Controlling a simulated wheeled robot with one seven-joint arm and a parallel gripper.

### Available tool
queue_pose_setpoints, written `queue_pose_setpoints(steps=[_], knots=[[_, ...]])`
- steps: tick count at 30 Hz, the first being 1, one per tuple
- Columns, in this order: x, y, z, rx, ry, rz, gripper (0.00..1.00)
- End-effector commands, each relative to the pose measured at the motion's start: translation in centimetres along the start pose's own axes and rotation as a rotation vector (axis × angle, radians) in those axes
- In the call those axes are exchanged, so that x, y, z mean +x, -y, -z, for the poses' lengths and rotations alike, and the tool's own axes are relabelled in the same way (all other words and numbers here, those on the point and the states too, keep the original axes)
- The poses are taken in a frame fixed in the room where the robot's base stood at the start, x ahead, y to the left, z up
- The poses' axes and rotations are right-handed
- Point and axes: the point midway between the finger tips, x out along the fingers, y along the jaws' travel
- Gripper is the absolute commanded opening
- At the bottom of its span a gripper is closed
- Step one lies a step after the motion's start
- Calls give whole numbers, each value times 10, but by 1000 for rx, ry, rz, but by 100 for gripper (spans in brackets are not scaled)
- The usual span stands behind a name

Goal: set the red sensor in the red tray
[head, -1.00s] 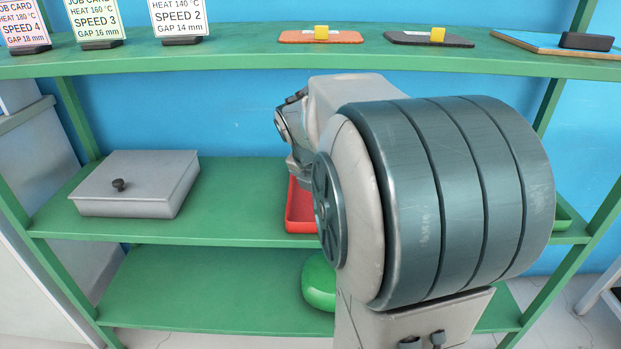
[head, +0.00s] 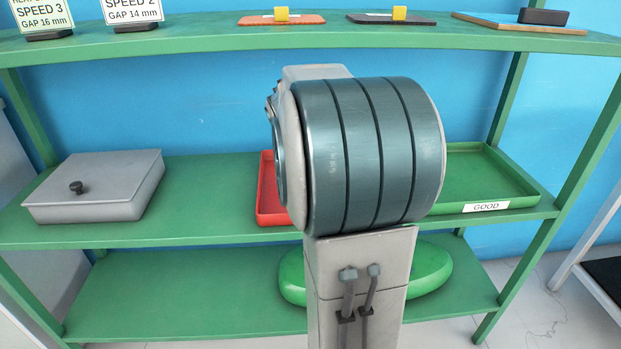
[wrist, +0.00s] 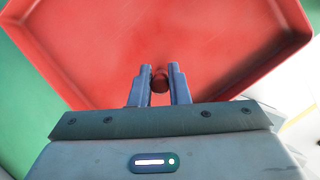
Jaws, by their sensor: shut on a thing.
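The red tray (head: 268,190) stands on the middle shelf, partly hidden behind my arm in the head view. In the wrist view the red tray (wrist: 215,40) fills most of the picture beyond the fingers. My gripper (wrist: 160,72) is shut on the red sensor (wrist: 160,82), a small dark red rounded piece between the fingertips. The sensor shows against the tray floor. I cannot tell whether it touches the tray. My gripper and the sensor are hidden behind my arm in the head view.
A green tray labelled GOOD (head: 530,190) stands right of the red tray. A grey lidded box (head: 95,190) sits at the left of the middle shelf. The upper shelf (head: 210,42) holds cards and boards. A green rounded object (head: 430,270) lies on the lower shelf.

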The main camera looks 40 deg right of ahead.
Motion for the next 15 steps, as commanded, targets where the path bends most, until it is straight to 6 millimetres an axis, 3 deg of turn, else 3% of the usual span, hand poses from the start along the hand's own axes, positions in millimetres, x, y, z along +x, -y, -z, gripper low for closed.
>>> queue_pose_setpoints(steps=[4, 5, 6, 15], knots=[[3, 0, 2, -1, 0, 0, 0], [3, 0, 1, 0, 0, 0, 24], [3, 0, 1, 0, 0, 0, 35], [2, 0, 1, 0, 0, 0, 37]])
